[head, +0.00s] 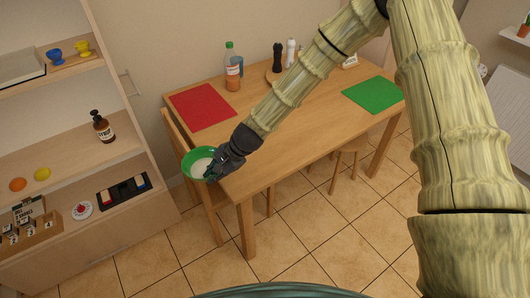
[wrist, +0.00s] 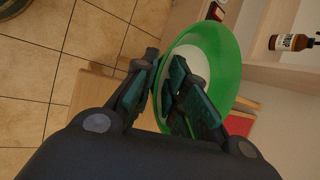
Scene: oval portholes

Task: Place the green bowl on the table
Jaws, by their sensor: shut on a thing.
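The green bowl (head: 190,157) has a pale inside and is held by my gripper (head: 212,172) at the near left corner of the wooden table (head: 252,176). In the wrist view the bowl (wrist: 232,62) is large, with its rim between the fingers of my gripper (wrist: 172,85). One finger is inside the bowl and one is outside. The bowl is over or just beside the table's left edge, near a chair; I cannot tell its exact height. The fingers hide part of the rim.
A red mat (head: 203,106) and a green mat (head: 372,94) lie on the table. A wooden chair (head: 207,195) is at the left end. Shelves (head: 75,165) stand further left. The table's middle is partly clear beneath my arm.

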